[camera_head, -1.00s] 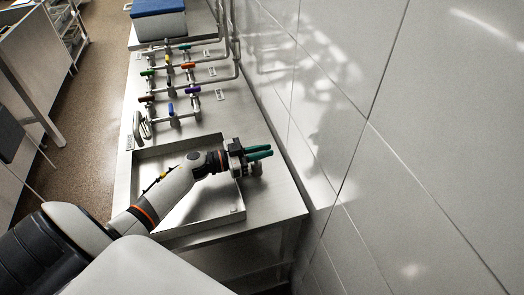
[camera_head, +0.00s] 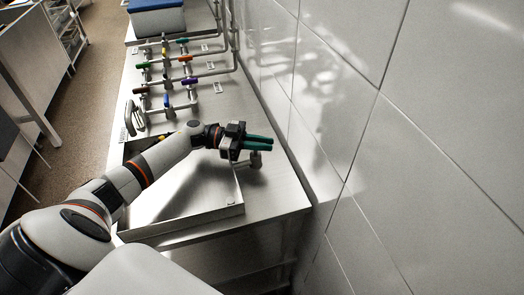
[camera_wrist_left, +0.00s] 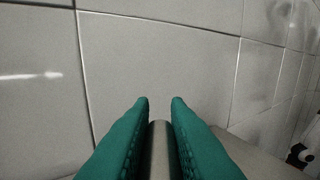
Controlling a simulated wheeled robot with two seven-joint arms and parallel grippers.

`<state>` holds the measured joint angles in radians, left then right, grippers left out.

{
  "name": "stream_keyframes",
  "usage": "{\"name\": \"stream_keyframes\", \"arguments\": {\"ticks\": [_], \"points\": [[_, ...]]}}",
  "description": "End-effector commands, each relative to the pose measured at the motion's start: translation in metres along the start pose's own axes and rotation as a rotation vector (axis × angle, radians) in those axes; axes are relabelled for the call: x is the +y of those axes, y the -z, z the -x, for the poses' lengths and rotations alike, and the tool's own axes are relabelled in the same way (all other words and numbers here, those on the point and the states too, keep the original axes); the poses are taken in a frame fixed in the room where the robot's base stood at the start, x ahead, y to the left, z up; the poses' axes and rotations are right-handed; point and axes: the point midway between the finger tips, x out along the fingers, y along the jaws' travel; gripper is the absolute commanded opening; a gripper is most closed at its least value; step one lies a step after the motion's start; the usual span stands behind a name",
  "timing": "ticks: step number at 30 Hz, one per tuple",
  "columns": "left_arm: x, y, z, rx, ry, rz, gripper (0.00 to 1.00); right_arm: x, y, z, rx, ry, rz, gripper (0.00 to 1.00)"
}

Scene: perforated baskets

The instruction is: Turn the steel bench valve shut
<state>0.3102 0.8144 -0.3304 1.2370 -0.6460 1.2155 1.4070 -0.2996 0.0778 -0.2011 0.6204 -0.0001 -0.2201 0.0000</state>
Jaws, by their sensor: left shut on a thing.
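The steel bench valve (camera_head: 256,160) stands on the bench top at the right edge of the shallow tray, near the tiled wall. My left gripper (camera_head: 262,142) is just above it, its green fingers pointing right towards the wall. In the left wrist view, a round steel bar, which looks like the valve's lever, lies between the two green fingers (camera_wrist_left: 161,104). The bar (camera_wrist_left: 160,150) runs along the fingers, and the gripper is shut on it. The gripper covers most of the lever in the head view. My right gripper is not in view.
A shallow steel tray (camera_head: 237,211) lies under my left arm. Pipes with several coloured valve handles, including a blue one (camera_head: 166,101), stand farther back. A blue-topped box (camera_head: 156,17) is at the far end. The tiled wall (camera_head: 420,150) closes the right side.

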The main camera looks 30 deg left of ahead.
Motion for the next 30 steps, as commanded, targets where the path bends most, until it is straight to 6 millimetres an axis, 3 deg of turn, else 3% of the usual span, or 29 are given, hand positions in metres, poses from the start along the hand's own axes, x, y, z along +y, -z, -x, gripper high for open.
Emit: {"name": "stream_keyframes", "arguments": {"ticks": [1, 3, 12, 30], "points": [[0.002, 0.006, 0.001, 0.0, 0.035, -0.006, 0.0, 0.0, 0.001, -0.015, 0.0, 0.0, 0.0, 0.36], [0.001, 0.006, 0.001, 0.0, 0.087, -0.005, 0.0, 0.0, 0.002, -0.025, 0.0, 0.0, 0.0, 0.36], [-0.003, 0.003, 0.001, -0.002, 0.252, -0.003, 0.0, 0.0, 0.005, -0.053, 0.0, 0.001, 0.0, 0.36], [-0.005, -0.001, 0.001, -0.002, 0.317, 0.0, 0.0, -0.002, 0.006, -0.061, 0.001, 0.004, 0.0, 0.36]]}}
